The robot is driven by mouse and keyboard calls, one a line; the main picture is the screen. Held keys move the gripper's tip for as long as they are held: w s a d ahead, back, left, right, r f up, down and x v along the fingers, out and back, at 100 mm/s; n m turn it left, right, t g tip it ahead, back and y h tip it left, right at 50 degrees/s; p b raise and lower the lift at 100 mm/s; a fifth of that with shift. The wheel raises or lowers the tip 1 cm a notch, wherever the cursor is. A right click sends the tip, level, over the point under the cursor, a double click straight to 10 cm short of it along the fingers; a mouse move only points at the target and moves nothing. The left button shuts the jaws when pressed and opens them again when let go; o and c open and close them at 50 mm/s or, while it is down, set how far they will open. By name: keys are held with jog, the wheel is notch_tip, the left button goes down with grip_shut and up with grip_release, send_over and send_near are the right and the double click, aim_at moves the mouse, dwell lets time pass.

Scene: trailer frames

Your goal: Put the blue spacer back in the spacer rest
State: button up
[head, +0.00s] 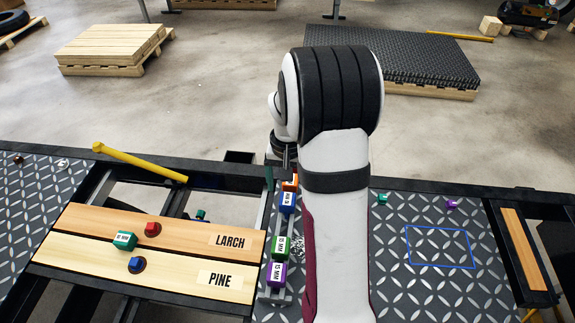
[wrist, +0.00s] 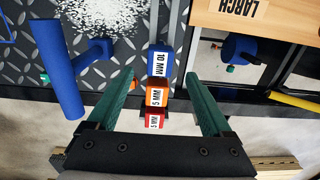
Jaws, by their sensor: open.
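The blue spacer (head: 287,203), marked 10 MM, stands in line with the spacer rest (head: 268,293), between an orange spacer (head: 290,183) and a green one (head: 280,247). I cannot tell how deep it sits. In the wrist view the blue spacer (wrist: 159,60) lies at the tips of my gripper (wrist: 160,77). My gripper's green fingers are open, apart on either side of the row, with nothing clamped. The orange spacer (wrist: 156,97) and a red one (wrist: 154,120) show between and below the fingers. In the head view my arm hides most of the gripper.
A purple spacer (head: 277,273) is at the rest's near end. White granules (wrist: 105,12) and a blue tubular object (wrist: 58,75) are beside the row.

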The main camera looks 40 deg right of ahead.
aim_at(288, 199)
notch_tip(288, 199, up, 10)
jog(key=shift+f, duration=0.25)
jog(key=s+a+r+n, duration=0.1)
jog(key=s+a+r, duration=0.15)
jog(key=a, duration=0.35)
jog(key=s+a+r, duration=0.1)
jog(key=s+a, duration=0.2)
jog(key=a, duration=0.3)
jog(key=s+a+f+n+y, duration=0.1)
jog(key=s+a+f+n, duration=0.1)
jog(key=s+a, duration=0.8)
jog(key=s, duration=0.5)
jog(key=shift+a+y, duration=0.35)
jog(key=shift+y, duration=0.05)
jog(key=shift+f, duration=0.1)
